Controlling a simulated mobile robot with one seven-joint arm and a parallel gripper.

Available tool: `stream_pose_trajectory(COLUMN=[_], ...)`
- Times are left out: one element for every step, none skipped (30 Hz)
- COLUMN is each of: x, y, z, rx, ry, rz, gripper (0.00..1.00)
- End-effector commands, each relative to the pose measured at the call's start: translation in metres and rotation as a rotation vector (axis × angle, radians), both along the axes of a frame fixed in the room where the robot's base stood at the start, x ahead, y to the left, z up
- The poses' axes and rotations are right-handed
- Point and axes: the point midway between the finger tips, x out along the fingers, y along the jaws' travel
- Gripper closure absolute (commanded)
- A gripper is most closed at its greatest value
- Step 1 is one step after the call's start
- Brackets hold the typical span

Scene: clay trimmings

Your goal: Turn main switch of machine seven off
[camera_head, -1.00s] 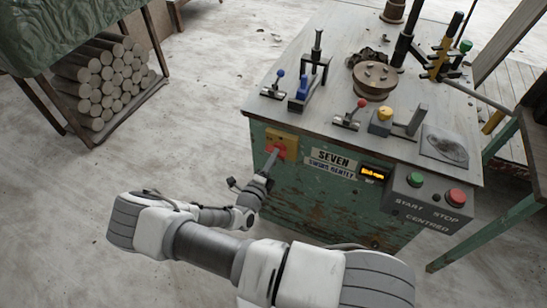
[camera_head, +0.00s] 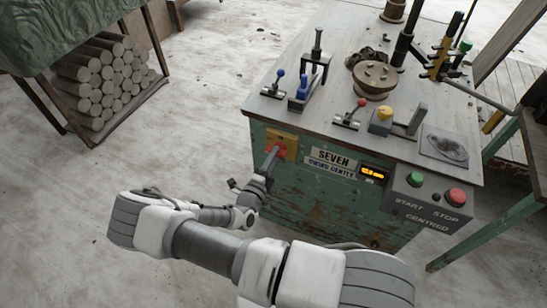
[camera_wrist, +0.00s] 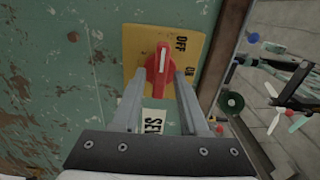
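Machine seven is the green cabinet (camera_head: 315,205) with a "SEVEN" label (camera_head: 333,158). Its main switch is a red rotary knob (camera_wrist: 158,75) on a yellow plate (camera_wrist: 137,42) marked OFF and ON, on the cabinet's front left. In the wrist view the knob's white pointer line runs almost straight up the picture, left of the OFF lettering. My gripper (camera_wrist: 160,82) is at the switch, one finger on each side of the knob, with narrow gaps seeming to remain. In the head view my gripper (camera_head: 271,160) partly hides the switch (camera_head: 280,149).
A control box with a green START button (camera_head: 416,179) and a red STOP button (camera_head: 456,196) sticks out at the cabinet's right. Levers and a round turntable (camera_head: 375,80) stand on the top. A rack of clay logs (camera_head: 105,80) is at left. The floor between is clear.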

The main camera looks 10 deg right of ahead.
Motion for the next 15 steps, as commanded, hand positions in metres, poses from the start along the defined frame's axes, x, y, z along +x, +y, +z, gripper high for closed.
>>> stream_pose_trajectory(x=[0.000, 0.000, 0.000, 0.000, 0.000, 0.000, 0.000, 0.000, -0.001, -0.001, -0.002, -0.005, -0.007, -0.011, -0.016], y=[0.000, 0.000, 0.000, 0.000, 0.000, 0.000, 0.000, 0.000, 0.000, 0.001, 0.002, 0.004, 0.006, 0.008, 0.013], z=[0.000, 0.000, 0.000, 0.000, 0.000, 0.000, 0.000, 0.000, 0.000, 0.000, 0.000, 0.000, 0.000, 0.000, 0.000], rx=[0.000, 0.000, 0.000, 0.001, 0.001, 0.001, 0.001, 0.001, 0.001, 0.001, 0.001, 0.002, 0.002, 0.002, 0.002], ry=[0.000, 0.000, 0.000, -0.001, -0.001, -0.001, -0.001, -0.001, -0.001, -0.001, -0.001, -0.001, -0.001, 0.000, 0.000], rz=[0.000, 0.000, 0.000, 0.000, 0.000, 0.000, 0.000, 0.000, 0.000, 0.000, 0.001, 0.001, 0.001, 0.001, 0.002], gripper=[0.50, 0.50, 0.50, 0.50, 0.50, 0.50, 0.50, 0.50, 0.50, 0.50, 0.50, 0.50, 0.50, 0.50, 0.50])
